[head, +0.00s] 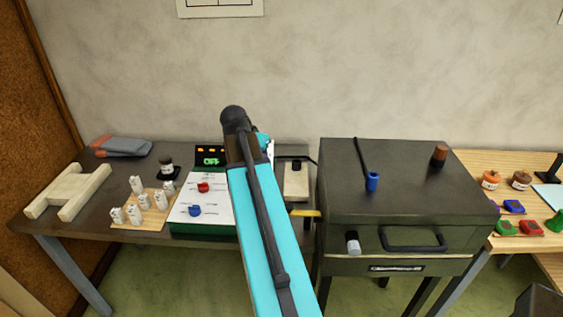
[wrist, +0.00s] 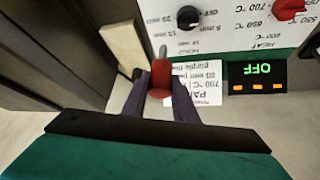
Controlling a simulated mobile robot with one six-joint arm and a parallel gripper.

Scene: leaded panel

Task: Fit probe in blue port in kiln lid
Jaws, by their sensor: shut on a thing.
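In the wrist view my gripper (wrist: 160,84) is shut on a red piece with a grey rod-like tip (wrist: 160,76), apparently the probe. The held piece is over a printed white card and beside a beige block. The kiln lid (head: 335,185) is the dark top of the kiln, at right. A blue cylindrical port (head: 372,182) stands on it, with a thin black line running up from it to the back. A reddish-brown cylinder (head: 439,155) stands farther right on the lid. My gripper is left of the kiln.
The control panel (head: 185,218) has a red knob and a blue knob. Its display (wrist: 258,69) reads OFF. A beige block (wrist: 122,48) lies between panel and kiln. White cones stand on a board (head: 160,222) at left. Jars and coloured pieces are on the right table.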

